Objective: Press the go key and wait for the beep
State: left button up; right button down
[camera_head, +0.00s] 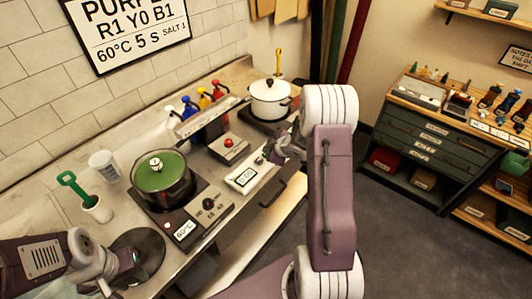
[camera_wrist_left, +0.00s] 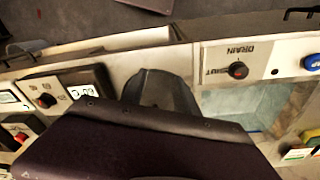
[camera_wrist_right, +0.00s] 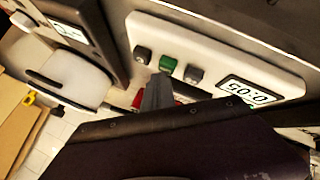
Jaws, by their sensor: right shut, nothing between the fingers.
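The timer (camera_head: 243,177) is a white box on the counter's front edge. In the right wrist view its panel (camera_wrist_right: 210,50) shows a display (camera_wrist_right: 250,93) reading 0:05 and a green key (camera_wrist_right: 168,64) between two grey keys; I cannot read a label on the green key. My right gripper (camera_head: 274,152) is shut and empty, just beyond the timer. In the right wrist view its dark fingertip (camera_wrist_right: 158,92) appears close to the green key, and contact cannot be judged. My left gripper (camera_head: 112,278) is low at left; its dark fingers (camera_wrist_left: 160,90) show in the left wrist view, their gap unclear.
A pot with a green lid (camera_head: 162,172) stands on a hotplate with a 60°C display (camera_head: 185,230). A white pot (camera_head: 270,98) is at the back.

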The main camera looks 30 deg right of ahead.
jog(key=shift+r+p, duration=0.4)
jog(key=shift+r, duration=0.25)
notch_tip(320, 180, up, 5)
jog(key=p, duration=0.5)
jog(key=shift+r, duration=0.15)
